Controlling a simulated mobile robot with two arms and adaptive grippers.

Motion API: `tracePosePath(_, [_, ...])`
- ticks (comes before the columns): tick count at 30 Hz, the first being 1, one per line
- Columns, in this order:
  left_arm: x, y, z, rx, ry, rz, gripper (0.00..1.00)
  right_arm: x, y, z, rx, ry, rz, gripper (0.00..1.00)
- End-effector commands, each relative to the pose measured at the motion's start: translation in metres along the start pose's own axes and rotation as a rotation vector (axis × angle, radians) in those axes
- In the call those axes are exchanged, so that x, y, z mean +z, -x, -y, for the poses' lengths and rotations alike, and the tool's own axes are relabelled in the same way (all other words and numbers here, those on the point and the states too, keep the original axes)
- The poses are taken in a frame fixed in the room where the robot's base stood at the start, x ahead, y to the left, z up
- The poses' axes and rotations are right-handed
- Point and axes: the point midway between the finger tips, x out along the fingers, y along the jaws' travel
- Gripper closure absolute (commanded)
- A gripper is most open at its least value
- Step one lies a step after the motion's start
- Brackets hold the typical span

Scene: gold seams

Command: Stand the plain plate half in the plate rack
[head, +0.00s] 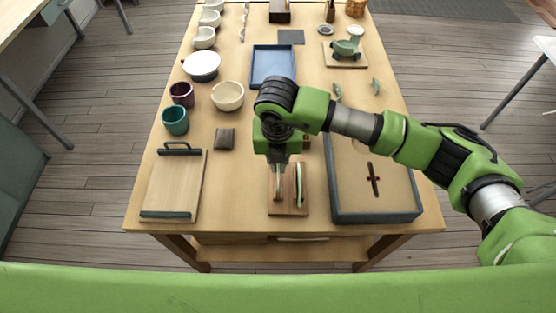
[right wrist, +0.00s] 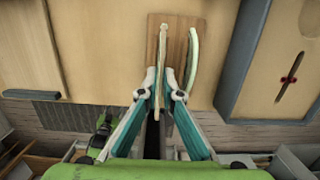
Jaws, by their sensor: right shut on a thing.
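The plate rack (head: 287,209) is a small wooden block near the front edge of the table; it also shows in the right wrist view (right wrist: 178,24). My right gripper (head: 279,197) points down over its left part and is shut on a pale plate half (right wrist: 162,62), seen edge-on and upright at the rack. I take this as the plain plate half; its face is hidden. I cannot tell whether it rests in a slot. A second pale plate half (head: 299,184) stands edge-on in the rack's right part, just right of my fingers (right wrist: 167,92). My left gripper is out of view.
A grey-rimmed tray (head: 378,217) with a dark slit and a red spot lies close right of the rack. Cups, bowls and a blue tray (head: 273,66) stand farther back. Bare table separates board and rack.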

Motion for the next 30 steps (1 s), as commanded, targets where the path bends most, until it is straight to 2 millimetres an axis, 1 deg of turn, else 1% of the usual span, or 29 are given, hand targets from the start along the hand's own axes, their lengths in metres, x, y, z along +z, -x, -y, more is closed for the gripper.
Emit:
tracePosePath(4, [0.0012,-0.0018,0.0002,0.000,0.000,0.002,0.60,-0.0005,-0.0036,-0.0002,0.001,0.001,0.000,1.00])
tracePosePath(16, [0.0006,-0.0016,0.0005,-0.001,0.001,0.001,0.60,-0.0005,-0.0033,-0.0004,0.001,0.001,0.000,1.00])
tracePosePath(24, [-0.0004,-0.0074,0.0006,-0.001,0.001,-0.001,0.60,-0.0005,-0.0041,-0.0005,0.001,0.002,0.001,1.00])
tracePosePath(30, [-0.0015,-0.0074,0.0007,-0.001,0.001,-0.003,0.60,-0.0006,-0.0030,-0.0004,0.001,0.002,0.000,1.00])
